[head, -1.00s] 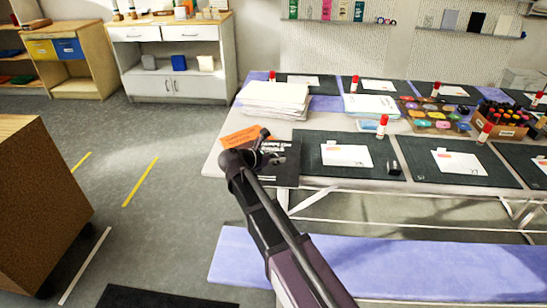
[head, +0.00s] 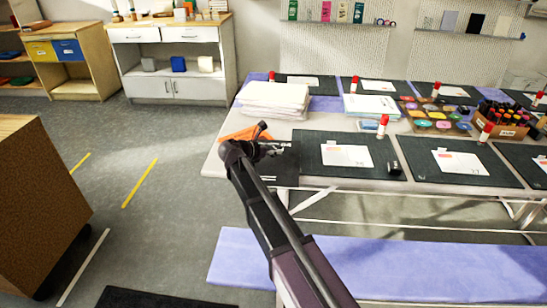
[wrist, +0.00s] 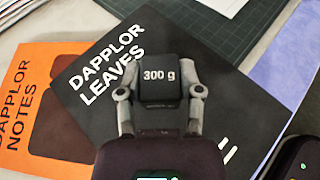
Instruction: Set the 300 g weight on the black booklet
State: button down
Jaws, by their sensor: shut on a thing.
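The black booklet (wrist: 80,100), titled "DAPPLOR LEAVES", lies at the table's left front corner and partly overlaps an orange booklet (wrist: 22,112). The black booklet also shows in the head view (head: 277,175), partly hidden by my arm. The dark 300 g weight (wrist: 158,76) sits between my fingers, its white label facing the wrist camera. My gripper (wrist: 160,88) is shut on it, over the black booklet. It shows small in the head view (head: 268,150). I cannot tell whether the weight touches the cover.
A paper stack (head: 273,98) stands behind the booklets. A dark cutting mat (head: 315,172) with a white sheet lies to the right, with a small dark object (head: 394,168) on it. A glue stick (head: 382,125) stands behind this mat. A lilac bench (head: 390,262) runs along the front.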

jog(key=shift+f+b, duration=1.2)
jog(key=shift+f, duration=0.25)
jog(key=shift+f, duration=0.1)
jog(key=shift+c, duration=1.3)
grip_release()
jog(key=shift+r, duration=0.2)
jog(key=p+v, duration=0.4)
jog(key=v, duration=0.6)
jog(key=shift+s+a+r, duration=0.1)
jog(key=shift+s, duration=0.05)
jog(key=shift+p+v, duration=0.3)
jog(key=shift+v, duration=0.55)
jog(key=shift+s, duration=0.15)
